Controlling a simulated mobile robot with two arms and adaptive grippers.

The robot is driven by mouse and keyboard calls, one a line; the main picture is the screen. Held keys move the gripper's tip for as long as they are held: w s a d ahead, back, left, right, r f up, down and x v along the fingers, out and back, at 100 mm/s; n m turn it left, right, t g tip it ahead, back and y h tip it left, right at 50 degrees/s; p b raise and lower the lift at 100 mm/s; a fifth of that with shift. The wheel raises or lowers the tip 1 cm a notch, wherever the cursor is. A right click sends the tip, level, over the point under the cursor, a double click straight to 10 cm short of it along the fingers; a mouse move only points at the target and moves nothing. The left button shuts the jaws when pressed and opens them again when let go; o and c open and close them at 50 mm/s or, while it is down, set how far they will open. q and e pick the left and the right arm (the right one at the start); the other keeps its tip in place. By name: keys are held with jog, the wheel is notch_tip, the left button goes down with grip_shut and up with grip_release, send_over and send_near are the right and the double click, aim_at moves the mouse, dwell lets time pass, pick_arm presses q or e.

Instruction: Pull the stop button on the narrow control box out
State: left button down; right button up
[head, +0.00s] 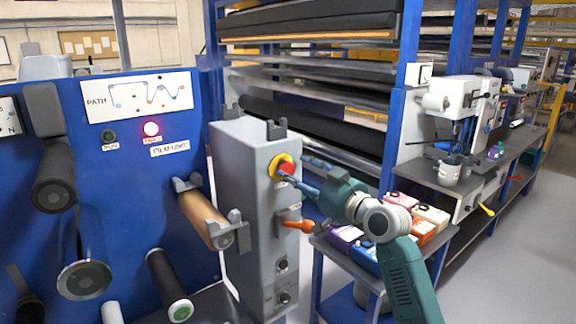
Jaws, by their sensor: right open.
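The narrow control box (232,190) is a tall grey box standing upright in the middle of the head view. Its stop button (286,168) is red on a yellow ring, high on the front face. My right gripper (296,170), on a teal arm from the lower right, is open with its fingers at the button. One finger is above and one below the button's right side. Whether they touch it cannot be told. My left gripper is not in view.
An orange handle (298,226) and dark knobs (282,264) sit lower on the box face. A blue panel (125,210) with rollers and a lit red lamp (151,129) stands at left. Coloured boxes (432,216) lie on a table behind my right arm.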

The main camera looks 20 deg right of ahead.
aim_at(290, 169)
jog(key=x, duration=0.4)
jog(key=shift+p, duration=0.4)
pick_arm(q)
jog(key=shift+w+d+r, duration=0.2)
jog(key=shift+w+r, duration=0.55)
pick_arm(e)
jog(key=shift+w+a+f, duration=0.1)
jog(key=shift+w, duration=0.25)
grip_shut()
jog(key=shift+s+d, duration=0.25)
jog(key=shift+s, duration=0.3)
grip_release()
jog(key=shift+s, duration=0.25)
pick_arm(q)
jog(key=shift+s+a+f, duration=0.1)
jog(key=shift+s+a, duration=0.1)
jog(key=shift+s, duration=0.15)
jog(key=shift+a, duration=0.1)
pick_arm(e)
jog(key=shift+d, duration=0.1)
